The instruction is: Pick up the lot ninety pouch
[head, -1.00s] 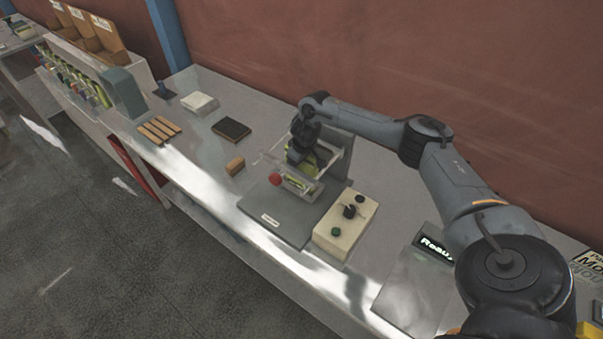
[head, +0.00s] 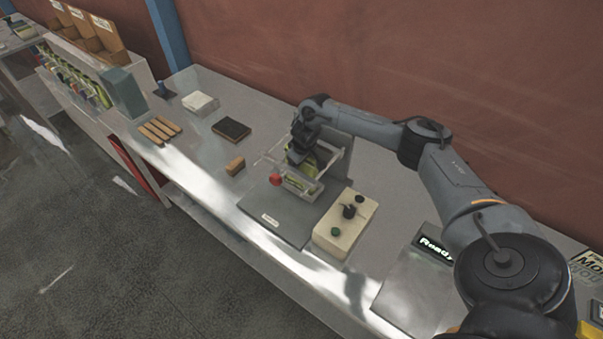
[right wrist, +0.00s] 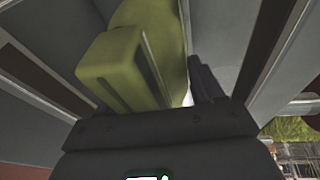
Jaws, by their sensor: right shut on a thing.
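A yellow-green pouch (head: 313,170) sits inside the clear-walled frame of the machine (head: 270,212) on the counter. My right gripper (head: 299,153) reaches down into that frame from above and is shut on the pouch. In the right wrist view the green pouch (right wrist: 115,70) fills the space in front of the gripper. The gripper hides part of the pouch, and I cannot read any lot label on it. My left gripper is not in view.
A red knob (head: 276,180) is at the frame's front. A cream control box (head: 345,224) stands to its right. A wooden block (head: 235,165), a dark pad (head: 231,129) and wooden strips (head: 160,130) lie to the left. A rack of several pouches (head: 75,75) stands at far left.

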